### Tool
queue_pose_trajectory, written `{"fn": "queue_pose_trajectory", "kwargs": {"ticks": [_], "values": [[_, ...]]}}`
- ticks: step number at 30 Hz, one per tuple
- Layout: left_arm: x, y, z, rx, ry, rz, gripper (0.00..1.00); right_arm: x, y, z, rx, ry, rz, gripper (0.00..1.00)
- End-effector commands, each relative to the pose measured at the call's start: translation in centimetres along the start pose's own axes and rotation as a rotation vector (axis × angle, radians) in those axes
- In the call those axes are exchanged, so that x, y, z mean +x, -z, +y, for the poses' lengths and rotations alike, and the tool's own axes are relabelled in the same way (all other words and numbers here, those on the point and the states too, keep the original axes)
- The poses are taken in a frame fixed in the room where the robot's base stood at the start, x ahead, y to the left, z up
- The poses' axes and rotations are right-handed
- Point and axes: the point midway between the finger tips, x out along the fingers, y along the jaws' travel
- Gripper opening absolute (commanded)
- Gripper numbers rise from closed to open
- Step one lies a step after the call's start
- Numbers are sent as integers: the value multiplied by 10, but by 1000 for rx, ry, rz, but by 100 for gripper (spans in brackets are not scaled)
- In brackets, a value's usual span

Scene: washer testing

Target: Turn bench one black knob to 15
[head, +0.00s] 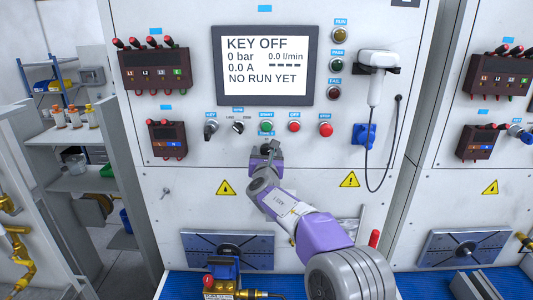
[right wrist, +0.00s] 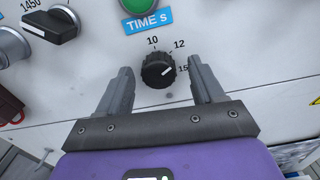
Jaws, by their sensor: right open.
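The black knob (right wrist: 158,71) sits on the white panel under the blue "TIME s" label (right wrist: 148,22), with the marks 10, 12 and 15 around it. Its white line points right and slightly up, toward the 15 (right wrist: 183,68). My right gripper (right wrist: 160,86) is open. Its two grey fingers stand on either side of the knob, with a visible gap on each side. In the head view my right gripper (head: 267,152) is at the panel below the green start button (head: 266,127) and mostly covers the knob. My left gripper is not in view.
The display (head: 265,65) reads KEY OFF, 0 bar, NO RUN YET. A black selector (right wrist: 50,25) is left of the knob. A red stop button (head: 326,129) and a white handset (head: 375,75) with a hanging cable are to the right. A blue bench top lies below.

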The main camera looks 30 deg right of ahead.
Motion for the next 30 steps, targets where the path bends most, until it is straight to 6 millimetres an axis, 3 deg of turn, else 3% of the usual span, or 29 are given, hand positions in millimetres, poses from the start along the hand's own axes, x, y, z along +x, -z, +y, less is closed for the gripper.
{"fn": "queue_pose_trajectory", "kwargs": {"ticks": [5,16,23,30], "values": [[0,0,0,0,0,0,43,0,1,0,0,0,1,66],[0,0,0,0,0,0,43,0,0,0,0,0,1,11],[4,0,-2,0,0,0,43,0,1,0,23,0,0,11],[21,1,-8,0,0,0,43,0,3,0,136,-1,-2,11]]}}
